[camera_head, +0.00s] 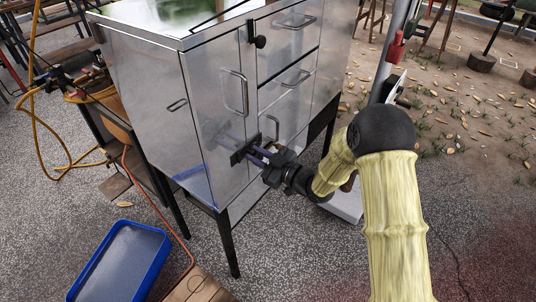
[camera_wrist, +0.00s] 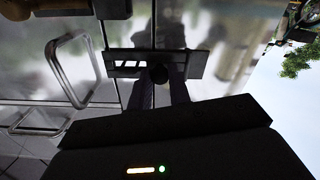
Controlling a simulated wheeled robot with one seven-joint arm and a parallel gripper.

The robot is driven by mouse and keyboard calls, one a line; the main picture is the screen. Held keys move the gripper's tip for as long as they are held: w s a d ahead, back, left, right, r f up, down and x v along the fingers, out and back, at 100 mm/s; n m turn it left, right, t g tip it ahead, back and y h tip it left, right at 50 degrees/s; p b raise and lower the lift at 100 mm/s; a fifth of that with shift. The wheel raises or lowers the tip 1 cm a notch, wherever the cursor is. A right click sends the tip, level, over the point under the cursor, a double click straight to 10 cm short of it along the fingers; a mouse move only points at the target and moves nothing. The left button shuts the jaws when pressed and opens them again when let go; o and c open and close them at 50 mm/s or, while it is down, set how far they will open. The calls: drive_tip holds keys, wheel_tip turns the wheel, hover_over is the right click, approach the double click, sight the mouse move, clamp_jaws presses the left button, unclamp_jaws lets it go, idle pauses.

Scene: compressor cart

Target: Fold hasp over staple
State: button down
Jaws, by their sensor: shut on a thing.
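The hasp (camera_head: 238,157) is a dark plate on the front of the metal cabinet, low beside the seam between the door and the drawers. In the wrist view the dark plate (camera_wrist: 196,65) spans the seam, with slots at its left end and a round dark knob at its middle. My gripper (camera_head: 257,154) reaches the plate from the front, its purple fingers shut on the hasp. In the wrist view my gripper (camera_wrist: 163,88) has its two fingers against the plate around the knob. I cannot make out the staple separately; fingers and shadow hide that area.
The steel cabinet (camera_head: 215,105) stands on dark legs. A blue tray (camera_head: 160,262) lies on the ground at lower left.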

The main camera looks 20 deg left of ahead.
idle(0.3)
drive_tip(key=c, duration=1.3)
unclamp_jaws()
drive_tip(key=shift+w, duration=0.1)
drive_tip(key=shift+r, duration=0.1)
